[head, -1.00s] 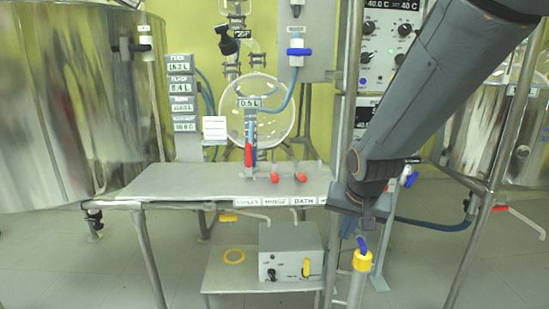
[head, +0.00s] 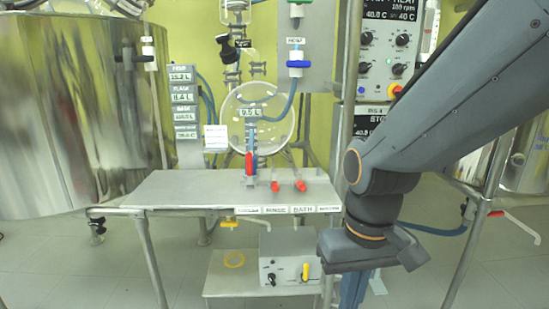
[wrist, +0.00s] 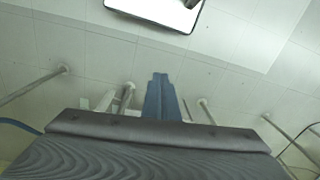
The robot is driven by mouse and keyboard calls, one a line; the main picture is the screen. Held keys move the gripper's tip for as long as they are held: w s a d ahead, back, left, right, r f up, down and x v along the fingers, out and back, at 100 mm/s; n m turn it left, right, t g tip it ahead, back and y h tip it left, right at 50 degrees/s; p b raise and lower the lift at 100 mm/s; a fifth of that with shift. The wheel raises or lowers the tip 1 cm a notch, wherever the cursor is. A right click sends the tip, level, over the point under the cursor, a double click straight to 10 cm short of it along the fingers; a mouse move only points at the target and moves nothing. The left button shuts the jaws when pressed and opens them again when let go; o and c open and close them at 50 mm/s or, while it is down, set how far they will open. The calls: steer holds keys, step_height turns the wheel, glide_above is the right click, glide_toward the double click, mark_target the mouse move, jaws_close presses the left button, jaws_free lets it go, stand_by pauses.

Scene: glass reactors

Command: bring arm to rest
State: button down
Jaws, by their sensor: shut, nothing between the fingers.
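My arm (head: 450,110) reaches in from the upper right of the head view, with its wrist hanging low in front of the bench's right end. My gripper (head: 353,290) points down. Its blue fingers show only partly below the dark wrist and run to the lower picture edge. In the wrist view, the blue fingers of my gripper (wrist: 159,80) are together, with nothing held between them. Tiled floor lies beyond them.
A metal bench (head: 200,190) with red-handled valves (head: 288,186) stands left of my wrist. A control box (head: 290,268) sits on the low shelf beneath. Large steel vessels stand at left (head: 70,110) and right (head: 525,160). A round glass flask (head: 275,110) stands behind the bench.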

steer(key=d+r+m+p, duration=0.1)
steer(key=d+r+p, duration=0.5)
steer(key=p, duration=0.5)
steer(key=shift+s+d+m, duration=0.2)
steer(key=shift+d+m, duration=0.1)
steer(key=shift+m, duration=0.1)
stand_by(0.4)
